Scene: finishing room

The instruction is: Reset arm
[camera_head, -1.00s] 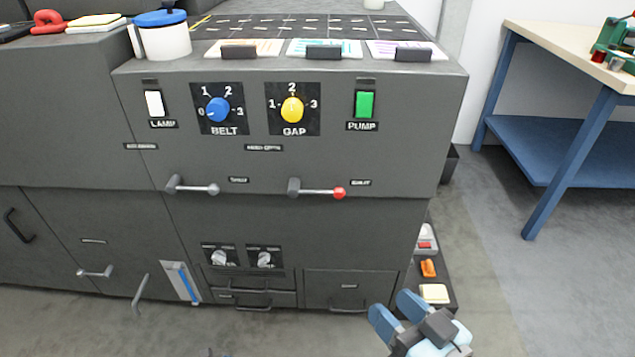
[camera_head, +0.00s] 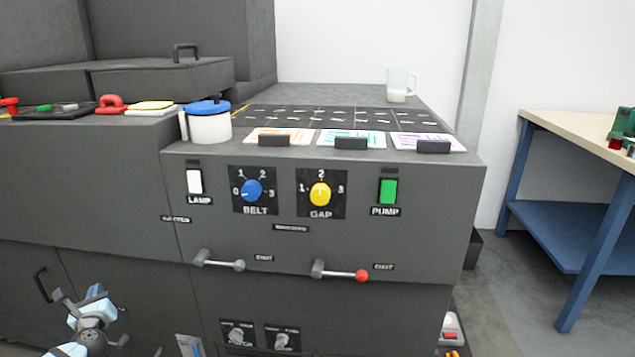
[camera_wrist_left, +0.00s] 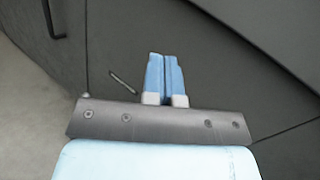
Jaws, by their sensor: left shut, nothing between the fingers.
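My left gripper (camera_head: 96,291) is at the lower left of the head view, in front of the dark grey machine (camera_head: 330,235). In the left wrist view its two blue fingers (camera_wrist_left: 164,58) are together with nothing between them. They point towards grey panels that carry handles, apart from them as far as I can tell. My right gripper is out of view.
The machine front carries a blue BELT knob (camera_head: 252,190), a yellow GAP knob (camera_head: 320,194) and two levers, one red-tipped (camera_head: 361,275). A blue-legged workbench (camera_head: 560,213) is at right.

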